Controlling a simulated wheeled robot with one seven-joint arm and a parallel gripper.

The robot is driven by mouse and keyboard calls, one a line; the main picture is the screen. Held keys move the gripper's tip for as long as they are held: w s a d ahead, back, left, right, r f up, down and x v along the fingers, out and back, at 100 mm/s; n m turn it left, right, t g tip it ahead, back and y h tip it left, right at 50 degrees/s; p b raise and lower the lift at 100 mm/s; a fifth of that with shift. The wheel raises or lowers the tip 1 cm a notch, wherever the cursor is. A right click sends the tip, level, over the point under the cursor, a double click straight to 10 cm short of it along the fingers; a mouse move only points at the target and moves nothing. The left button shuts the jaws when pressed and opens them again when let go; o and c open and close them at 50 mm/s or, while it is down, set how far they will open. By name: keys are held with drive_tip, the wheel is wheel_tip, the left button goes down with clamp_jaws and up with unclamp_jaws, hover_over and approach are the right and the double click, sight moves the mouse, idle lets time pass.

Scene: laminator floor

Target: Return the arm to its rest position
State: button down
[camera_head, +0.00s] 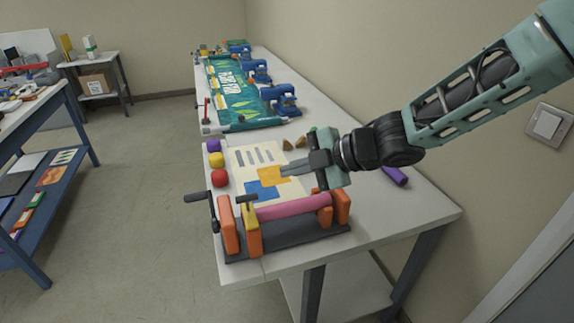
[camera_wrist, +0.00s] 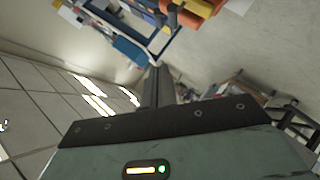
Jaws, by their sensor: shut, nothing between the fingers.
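My arm reaches in from the upper right in the head view, and my gripper (camera_head: 284,186) hangs over the near part of the long white table (camera_head: 425,205). Its fingers point left and appear closed together with nothing between them. In the wrist view my gripper (camera_wrist: 156,70) shows as one dark, narrow pair of fingers. Below it in the head view lies a cream sheet (camera_head: 240,160) with blue and orange patches. I cannot tell how high the fingers are above the sheet.
A roller press (camera_head: 285,210) with orange ends and a pink roller stands at the table's near end. A green banner (camera_head: 232,95) and blue clamps (camera_head: 281,98) lie farther back. A wall is at right; open floor (camera_head: 155,170) at left.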

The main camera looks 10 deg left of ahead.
drive_tip(key=s+d+r+m+g+h, duration=0.1)
drive_tip(key=s+d+m+h, duration=1)
drive_tip(key=s+d+m, duration=0.9)
drive_tip(key=s+d, duration=0.4)
drive_tip(key=s, duration=0.1)
drive_tip(key=shift+s+d+r+m+h, duration=0.15)
drive_tip(key=shift+s+d+m+h, duration=0.1)
drive_tip(key=shift+d+m+h, duration=0.05)
